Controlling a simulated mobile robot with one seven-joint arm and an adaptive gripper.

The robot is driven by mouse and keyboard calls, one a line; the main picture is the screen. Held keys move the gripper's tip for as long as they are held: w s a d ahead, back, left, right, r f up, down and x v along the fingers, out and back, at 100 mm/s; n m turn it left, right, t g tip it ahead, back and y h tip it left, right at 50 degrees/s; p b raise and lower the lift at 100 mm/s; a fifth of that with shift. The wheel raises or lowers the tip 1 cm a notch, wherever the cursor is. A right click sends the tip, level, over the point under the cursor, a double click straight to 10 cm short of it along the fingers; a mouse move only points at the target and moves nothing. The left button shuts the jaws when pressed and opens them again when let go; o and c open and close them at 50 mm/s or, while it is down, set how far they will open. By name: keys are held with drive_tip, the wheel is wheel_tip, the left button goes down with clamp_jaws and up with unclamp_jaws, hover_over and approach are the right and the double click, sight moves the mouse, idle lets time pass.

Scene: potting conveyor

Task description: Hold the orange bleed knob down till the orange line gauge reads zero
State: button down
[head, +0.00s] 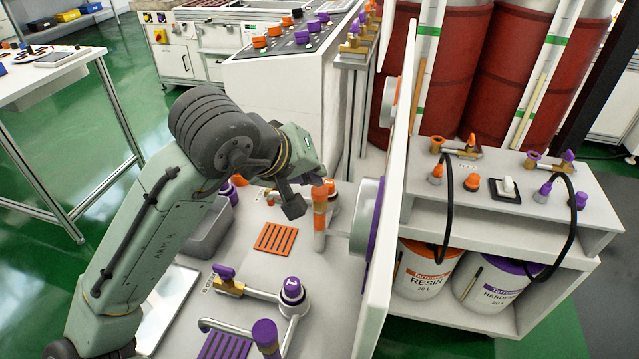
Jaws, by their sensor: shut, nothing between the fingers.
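My gripper (294,206) is shut and empty, pointing down above the white bench. An orange-topped fitting (320,194) on a grey pipe stands just right of it. Another orange part (333,187) shows behind that fitting, partly hidden; it may be the orange bleed knob, but I cannot tell. I cannot tell whether the gripper touches either one. On the upright white panel, an orange-rimmed gauge (396,97) is seen edge-on, so its reading is hidden. A purple-rimmed gauge (367,220) is nearer, also edge-on with its face hidden.
An orange slotted grate (276,238) lies left of the orange fitting. Nearer stand a purple knob (292,290), a purple valve (226,278) and a purple-topped outlet (265,334). The white panel (400,200) bounds the right side. A grey bin (210,228) sits left of the grate.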

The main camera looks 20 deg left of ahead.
sight(315, 189)
drive_tip(key=shift+r, duration=0.3)
wheel_tip(315, 189, up, 3)
drive_tip(key=shift+f+p, duration=0.1)
drive_tip(key=shift+p, duration=1)
drive_tip(key=shift+r, duration=1.1)
